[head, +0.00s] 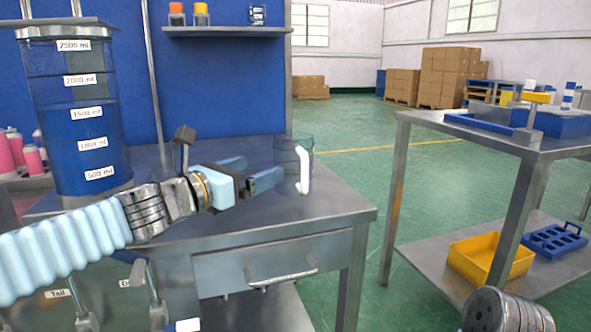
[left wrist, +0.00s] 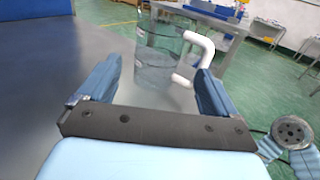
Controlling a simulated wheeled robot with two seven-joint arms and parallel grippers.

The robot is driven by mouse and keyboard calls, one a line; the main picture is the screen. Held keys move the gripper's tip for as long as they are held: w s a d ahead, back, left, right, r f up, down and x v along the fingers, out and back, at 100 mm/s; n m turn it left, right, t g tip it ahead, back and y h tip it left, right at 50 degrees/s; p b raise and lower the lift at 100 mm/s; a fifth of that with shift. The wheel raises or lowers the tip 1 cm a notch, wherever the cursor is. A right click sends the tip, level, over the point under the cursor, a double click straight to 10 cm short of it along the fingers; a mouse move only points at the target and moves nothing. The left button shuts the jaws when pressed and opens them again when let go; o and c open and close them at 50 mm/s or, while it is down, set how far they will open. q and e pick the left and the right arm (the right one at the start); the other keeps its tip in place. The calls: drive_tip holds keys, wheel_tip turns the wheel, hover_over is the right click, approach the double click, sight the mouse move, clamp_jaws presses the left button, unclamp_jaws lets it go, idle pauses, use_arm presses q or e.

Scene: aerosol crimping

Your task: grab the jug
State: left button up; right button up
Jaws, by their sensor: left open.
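The jug (head: 297,166) is clear with a white handle. It stands upright near the right end of the metal workbench in the head view. It also shows in the left wrist view (left wrist: 156,58), ahead of the fingers, with its white handle on the right. My left gripper (head: 268,178) is open and just left of the jug in the head view. In the left wrist view the left gripper's two fingers (left wrist: 152,88) are spread with nothing between them, and the jug is beyond the fingertips. My right gripper's fingers are not visible.
A large tank (head: 98,130) of blue liquid stands at the left, with pink bottles (head: 33,158) beside it. A shelf (head: 226,31) is above. The workbench (head: 335,212) is clear around the jug. A cart (head: 480,135) with a yellow bin (head: 474,262) stands to the right across the floor.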

sight(280, 163)
use_arm(q)
drive_tip(key=x, duration=0.9)
drive_tip(key=shift+w+d+f, duration=0.1)
drive_tip(key=shift+f, duration=0.1)
drive_tip(key=c, duration=0.7)
